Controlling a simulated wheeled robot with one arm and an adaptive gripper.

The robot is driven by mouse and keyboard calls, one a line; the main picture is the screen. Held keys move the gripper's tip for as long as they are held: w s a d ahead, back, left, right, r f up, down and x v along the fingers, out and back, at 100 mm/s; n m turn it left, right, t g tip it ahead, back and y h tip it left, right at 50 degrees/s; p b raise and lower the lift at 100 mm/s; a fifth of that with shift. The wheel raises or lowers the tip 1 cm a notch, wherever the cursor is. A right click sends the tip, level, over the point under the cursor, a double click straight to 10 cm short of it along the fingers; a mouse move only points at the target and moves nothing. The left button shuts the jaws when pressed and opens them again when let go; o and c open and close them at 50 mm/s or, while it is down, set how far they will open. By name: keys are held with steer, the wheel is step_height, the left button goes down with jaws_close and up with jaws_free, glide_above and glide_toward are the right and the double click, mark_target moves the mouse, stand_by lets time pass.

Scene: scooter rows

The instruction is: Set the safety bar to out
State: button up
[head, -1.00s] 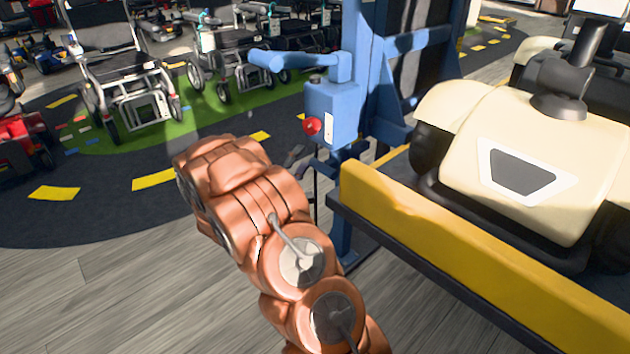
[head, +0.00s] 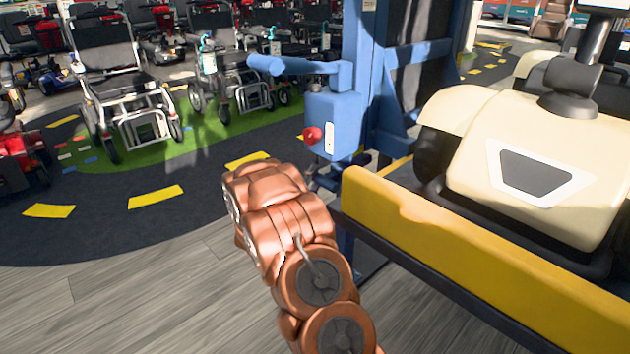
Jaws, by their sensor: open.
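A blue lift post (head: 365,60) stands in the middle of the head view. A rounded blue bar (head: 290,66) sticks out from it to the left, above a blue box (head: 335,118) with a red knob (head: 313,135). A yellow barrier (head: 450,240) runs along the near edge of the lift platform. No label shows which of these is the safety bar. My gripper (head: 322,178) is mostly hidden behind my copper arm; only small dark parts show below the blue box. It is open, and I see nothing held in it.
A cream scooter (head: 540,165) stands on the platform behind the yellow barrier. Wheelchairs (head: 120,85) and several scooters line the back left. The dark track (head: 95,215) and wooden floor (head: 150,300) at left are clear.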

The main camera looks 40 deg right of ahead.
steer(key=shift+w+d+r, duration=0.15)
steer(key=shift+d, duration=0.2)
steer(key=shift+c, duration=0.3)
jaws_close()
